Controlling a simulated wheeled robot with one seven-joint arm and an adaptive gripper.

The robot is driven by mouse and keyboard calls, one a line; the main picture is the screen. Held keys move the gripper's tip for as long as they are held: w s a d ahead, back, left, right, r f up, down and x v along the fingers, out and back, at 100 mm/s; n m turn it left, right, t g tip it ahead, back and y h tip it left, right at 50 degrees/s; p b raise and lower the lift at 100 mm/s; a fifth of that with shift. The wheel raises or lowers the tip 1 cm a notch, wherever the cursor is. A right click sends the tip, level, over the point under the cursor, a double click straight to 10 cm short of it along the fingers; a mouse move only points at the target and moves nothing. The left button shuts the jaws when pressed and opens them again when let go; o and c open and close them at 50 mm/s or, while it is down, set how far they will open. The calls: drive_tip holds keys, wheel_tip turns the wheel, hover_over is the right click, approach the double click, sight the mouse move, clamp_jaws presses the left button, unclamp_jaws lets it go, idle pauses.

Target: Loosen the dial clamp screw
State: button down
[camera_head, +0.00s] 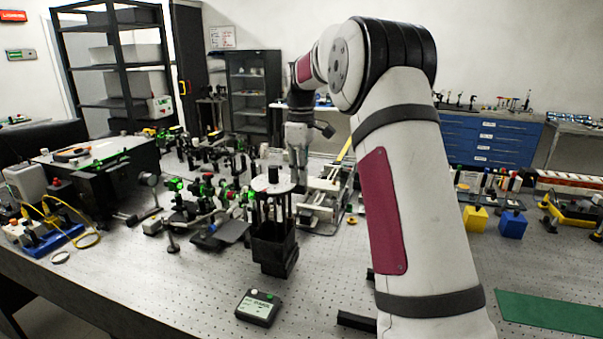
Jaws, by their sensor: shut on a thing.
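My gripper (299,172) points straight down over the optical bench, just behind and right of a round white dial plate (264,189). The plate sits on top of a dark upright instrument (272,246) and has a small dark post with a red mark at its middle. The fingers look closed at the plate's right rear edge. The dial clamp screw is too small and too hidden at the fingertips to make out, and I cannot tell whether it has turned.
Green-lit optics (200,190) crowd the bench left of the dial. A metal stage (322,205) stands close on its right. A black control box (258,307) lies in front. Yellow (475,219) and blue (512,225) blocks stand further right. The front bench surface is mostly clear.

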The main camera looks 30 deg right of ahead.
drive_tip(key=shift+r, duration=0.1)
drive_tip(key=c, duration=1.6)
unclamp_jaws()
wheel_tip(320, 180, up, 12)
drive_tip(key=shift+f, duration=0.1)
